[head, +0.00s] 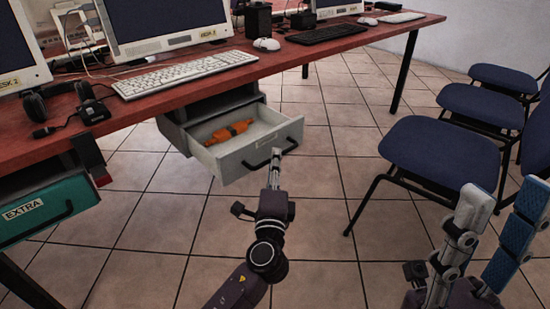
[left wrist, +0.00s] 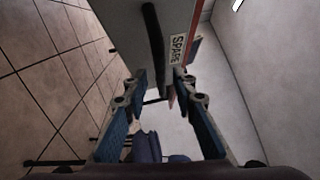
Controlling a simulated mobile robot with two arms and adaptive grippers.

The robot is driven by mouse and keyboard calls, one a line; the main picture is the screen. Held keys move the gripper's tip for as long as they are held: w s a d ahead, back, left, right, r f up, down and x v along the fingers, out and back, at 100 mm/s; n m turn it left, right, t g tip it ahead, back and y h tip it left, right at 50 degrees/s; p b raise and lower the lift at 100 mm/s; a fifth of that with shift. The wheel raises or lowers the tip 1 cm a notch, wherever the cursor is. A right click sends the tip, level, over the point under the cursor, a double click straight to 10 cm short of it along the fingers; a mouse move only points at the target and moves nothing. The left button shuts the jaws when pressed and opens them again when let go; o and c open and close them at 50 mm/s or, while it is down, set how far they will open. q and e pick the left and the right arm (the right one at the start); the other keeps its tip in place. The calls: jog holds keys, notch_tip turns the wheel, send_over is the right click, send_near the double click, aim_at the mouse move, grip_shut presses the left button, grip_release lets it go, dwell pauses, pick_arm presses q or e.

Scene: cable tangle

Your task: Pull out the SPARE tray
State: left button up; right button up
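The SPARE tray (head: 236,157) is a pale grey drawer under the red desk, standing out from its housing (head: 210,108). An orange item (head: 226,132) lies inside it. Its front has a black bar handle (head: 269,157) and a label too small to read in the head view; the left wrist view shows the SPARE label (left wrist: 177,49) and the handle (left wrist: 154,45). My left gripper (head: 276,155) is close to the handle in the head view. Its fingers are apart in the left wrist view (left wrist: 160,82), with nothing visibly gripped. My right gripper (head: 505,200) is open and empty at lower right.
A green EXTRA tray (head: 45,212) is under the desk at left. The red desk (head: 130,105) carries monitors, a keyboard (head: 184,74), headphones (head: 36,106) and mice. Blue chairs (head: 440,150) stand at right. Tiled floor (head: 325,185) is clear between the tray and chairs.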

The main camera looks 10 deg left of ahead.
pick_arm(q)
jog(key=s+d+f, duration=0.1)
jog(key=s, duration=0.8)
jog(key=shift+s+f, duration=0.15)
jog(key=shift+s, duration=0.2)
jog(key=shift+d, duration=0.1)
